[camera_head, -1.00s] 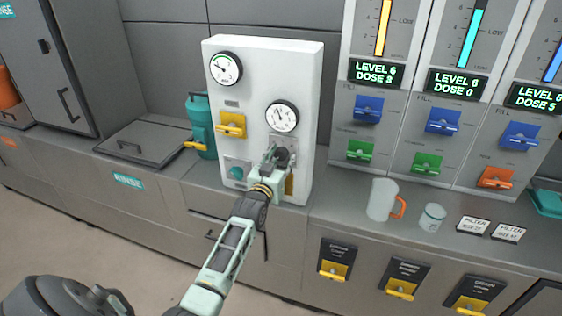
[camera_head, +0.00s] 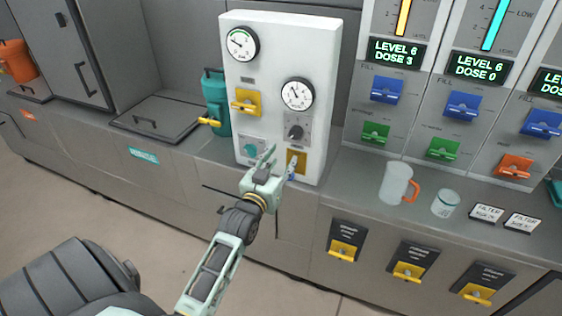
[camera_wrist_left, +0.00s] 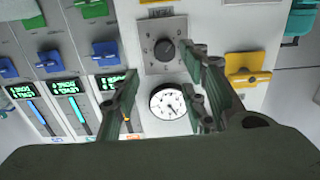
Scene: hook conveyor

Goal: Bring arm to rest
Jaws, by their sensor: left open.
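My left gripper (camera_head: 279,164) is open and empty in front of the lower part of a white control panel (camera_head: 270,119). A black knob (camera_head: 296,132) on the panel is uncovered above the fingers. The left wrist view also shows the knob (camera_wrist_left: 165,50) ahead of the open fingers (camera_wrist_left: 160,92), apart from them. A round gauge (camera_wrist_left: 170,103) shows between the fingers there. A yellow switch (camera_head: 247,102) and a teal knob (camera_head: 251,149) are on the panel's left side. My right gripper is not in view.
A teal canister (camera_head: 216,103) with a yellow handle stands left of the panel. On the counter to the right are a white mug (camera_head: 396,184) with an orange handle and a small cup (camera_head: 445,203). Blue, green and orange levers line the dispensers.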

